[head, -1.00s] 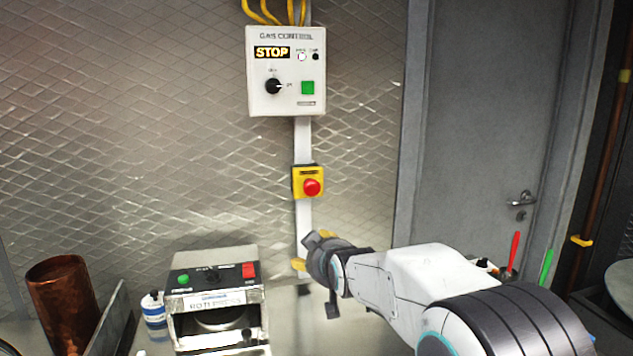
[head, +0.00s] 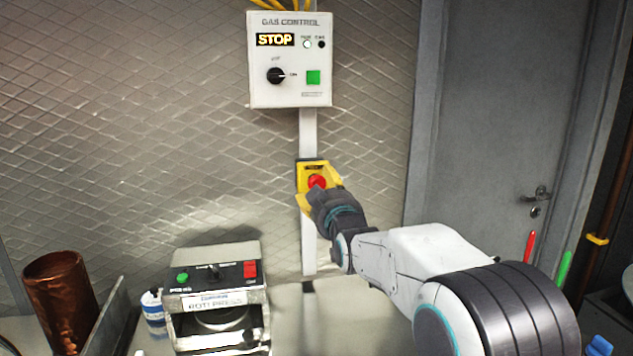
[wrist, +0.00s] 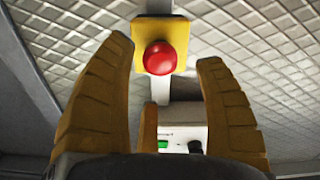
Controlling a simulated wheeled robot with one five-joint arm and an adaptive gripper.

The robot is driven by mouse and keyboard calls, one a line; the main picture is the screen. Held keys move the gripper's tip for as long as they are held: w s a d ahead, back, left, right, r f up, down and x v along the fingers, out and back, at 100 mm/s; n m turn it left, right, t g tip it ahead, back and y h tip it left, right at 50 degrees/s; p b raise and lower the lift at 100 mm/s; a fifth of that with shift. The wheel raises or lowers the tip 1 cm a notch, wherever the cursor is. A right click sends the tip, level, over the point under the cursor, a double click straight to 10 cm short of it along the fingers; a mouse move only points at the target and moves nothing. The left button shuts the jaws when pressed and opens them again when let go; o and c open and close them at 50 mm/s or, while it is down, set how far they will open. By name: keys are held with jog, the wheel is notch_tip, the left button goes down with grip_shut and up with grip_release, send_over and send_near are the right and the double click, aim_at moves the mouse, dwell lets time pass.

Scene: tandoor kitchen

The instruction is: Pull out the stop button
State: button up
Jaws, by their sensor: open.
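The stop button is a red mushroom head (head: 317,181) on a yellow box (head: 312,166) fixed to the wall conduit below the gas control panel. In the wrist view the red button (wrist: 160,58) shows whole on its yellow plate (wrist: 151,30), beyond and between the yellow fingertips. My gripper (head: 320,190) is in front of the box, its fingers partly covering the button's lower part in the head view. In the wrist view my gripper (wrist: 166,62) is open and empty, with a gap on either side of the button. I cannot tell how close the tips are.
The white gas control panel (head: 290,92) with a lit STOP sign, a knob and a green button hangs above. A roti press (head: 215,302), a copper pot (head: 62,300) and a small bottle (head: 153,310) stand lower left. A grey door (head: 485,130) is at right.

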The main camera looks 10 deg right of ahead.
jog(key=shift+w+p, duration=0.9)
jog(key=shift+w, duration=1.9)
jog(key=shift+c, duration=0.4)
